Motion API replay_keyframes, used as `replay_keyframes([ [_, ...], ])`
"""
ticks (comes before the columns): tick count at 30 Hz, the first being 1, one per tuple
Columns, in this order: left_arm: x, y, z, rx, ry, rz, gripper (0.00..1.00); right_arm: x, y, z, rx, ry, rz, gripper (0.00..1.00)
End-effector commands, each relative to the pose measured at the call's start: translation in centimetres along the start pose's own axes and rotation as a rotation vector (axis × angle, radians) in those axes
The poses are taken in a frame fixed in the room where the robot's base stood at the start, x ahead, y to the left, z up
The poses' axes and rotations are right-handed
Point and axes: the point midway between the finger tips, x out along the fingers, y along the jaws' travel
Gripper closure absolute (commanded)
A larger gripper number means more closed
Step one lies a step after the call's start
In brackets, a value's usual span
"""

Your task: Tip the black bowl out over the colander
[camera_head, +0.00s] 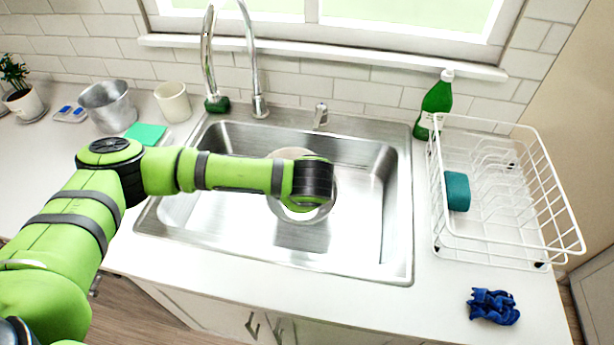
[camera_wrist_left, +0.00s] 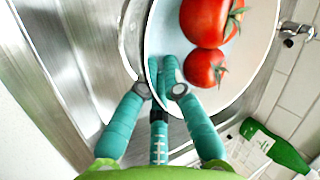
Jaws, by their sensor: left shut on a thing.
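My left gripper (camera_wrist_left: 162,76) is shut on the rim of a bowl (camera_wrist_left: 166,30) in the left wrist view. The bowl looks pale inside, not black; its outside is mostly hidden. Two red tomatoes (camera_wrist_left: 205,22) lie in it. A grey metallic rim (camera_wrist_left: 131,40) shows beside the bowl, possibly the colander; I cannot tell for sure. In the head view, my left wrist covers the fingers and most of the bowl, whose pale rim (camera_head: 290,152) shows behind the wrist, over the sink. My right gripper is in neither view.
The steel sink (camera_head: 370,245) surrounds the work area, with a tall tap (camera_head: 257,105) behind it. A white dish rack (camera_head: 500,235) with a teal sponge (camera_head: 457,191), a green bottle (camera_head: 435,103) and a blue cloth (camera_head: 493,306) are at right. A metal pot (camera_head: 107,105) and cup (camera_head: 173,102) stand left.

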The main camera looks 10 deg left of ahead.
Motion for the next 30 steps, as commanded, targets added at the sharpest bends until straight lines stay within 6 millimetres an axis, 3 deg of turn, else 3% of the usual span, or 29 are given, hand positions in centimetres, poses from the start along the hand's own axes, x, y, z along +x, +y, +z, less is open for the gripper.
replay_keyframes([
  [14, 3.4, -5.0, 2.3, 0.358, 0.214, -0.005, 1.0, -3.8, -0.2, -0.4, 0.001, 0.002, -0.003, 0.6],
  [30, 7.2, -10.0, 9.1, 0.607, 0.363, -0.008, 1.0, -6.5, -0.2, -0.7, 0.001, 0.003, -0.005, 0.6],
])
